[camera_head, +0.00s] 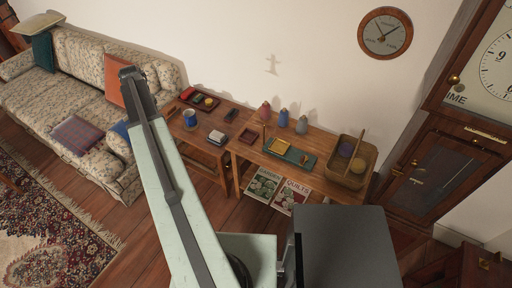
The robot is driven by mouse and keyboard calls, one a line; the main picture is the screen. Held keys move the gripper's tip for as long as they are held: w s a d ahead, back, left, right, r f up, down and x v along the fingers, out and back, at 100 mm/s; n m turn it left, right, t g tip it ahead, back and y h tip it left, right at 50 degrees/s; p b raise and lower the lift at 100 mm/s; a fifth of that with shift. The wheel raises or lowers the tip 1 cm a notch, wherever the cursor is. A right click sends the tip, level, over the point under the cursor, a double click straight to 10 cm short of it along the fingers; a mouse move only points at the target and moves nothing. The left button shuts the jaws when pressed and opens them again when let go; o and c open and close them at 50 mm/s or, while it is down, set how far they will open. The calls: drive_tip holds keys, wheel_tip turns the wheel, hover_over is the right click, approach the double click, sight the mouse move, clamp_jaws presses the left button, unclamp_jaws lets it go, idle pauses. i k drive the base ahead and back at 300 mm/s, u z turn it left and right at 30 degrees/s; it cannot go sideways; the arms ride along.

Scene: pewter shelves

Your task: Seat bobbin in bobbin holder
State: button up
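No thing is clearly recognisable as the bobbin or its holder at this size. Three cone-shaped spools stand along the wall at the back of the right-hand wooden table: a dark pink one (265,112), a blue one (284,118) and a grey one (302,125). In front of them lies a teal tray (290,153) with a yellow square piece (279,146) and a small yellowish item (304,158) on it. A small dark red square piece (248,136) lies left of the tray. My pale green arm rises across the middle; no gripper fingers can be made out.
A wicker basket (344,174) holding yarn balls stands at the table's right end. A sofa (85,90) stands left, a clock cabinet (432,178) right.

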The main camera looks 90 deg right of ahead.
sight(279, 146)
drive_tip(key=i, duration=0.7)
drive_tip(key=z, duration=2.45)
drive_tip(key=i, duration=1)
drive_tip(key=z, duration=0.05)
